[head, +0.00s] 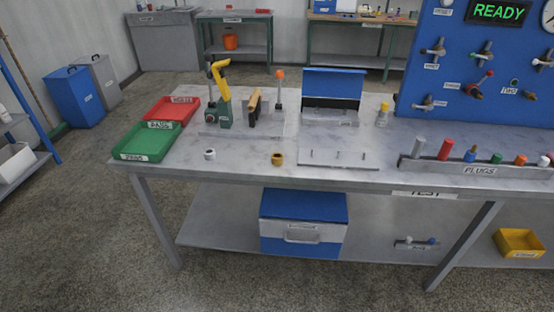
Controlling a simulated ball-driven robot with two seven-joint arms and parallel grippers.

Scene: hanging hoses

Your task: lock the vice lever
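On the grey bench, a pair of upright wood-faced blocks (254,108) on a pale base plate (240,128) looks like the vice. Just right of it, a thin dark lever with an orange knob (280,75) stands about upright; it looks like the vice lever. To the left on the same plate is a green device with a yellow handle (221,72) and a black upright beside it. The lever's lower joint is too small to make out. Neither of my grippers is in view.
Left are red (172,110) and green (146,142) trays. A white ring (210,154) and a brass ring (277,159) lie in front. An open blue-lidded box (333,92), a pegged plate (339,159) and a plug rack (480,168) are right. The bench's front middle is mostly clear.

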